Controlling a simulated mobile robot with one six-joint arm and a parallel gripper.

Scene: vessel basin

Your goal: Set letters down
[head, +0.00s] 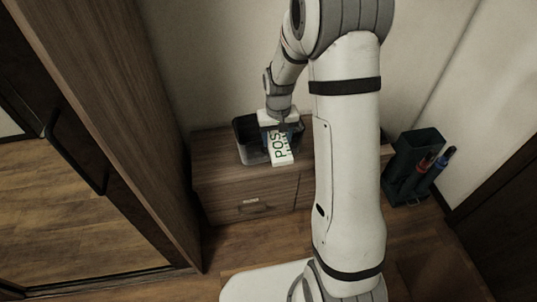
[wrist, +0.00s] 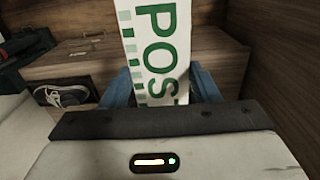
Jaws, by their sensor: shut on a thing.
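The letters (head: 281,150) are a white piece with green "POS" lettering and a green striped edge. They also show in the wrist view (wrist: 157,45), standing out ahead between the blue fingers. My gripper (head: 278,122) is shut on them, above the cabinet top; its fingers also show in the wrist view (wrist: 160,88). In the head view the letters overlap a dark open tray (head: 246,150) on the cabinet. I cannot tell whether they touch it. The far end of the letters is cut off in the wrist view.
The wooden cabinet (head: 225,178) has a drawer front with a handle. A dark stand with umbrellas (head: 408,178) is on the floor to its right. A tall wooden wardrobe with a mirror (head: 75,225) is at left. A sneaker (wrist: 66,95) shows in the wrist view.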

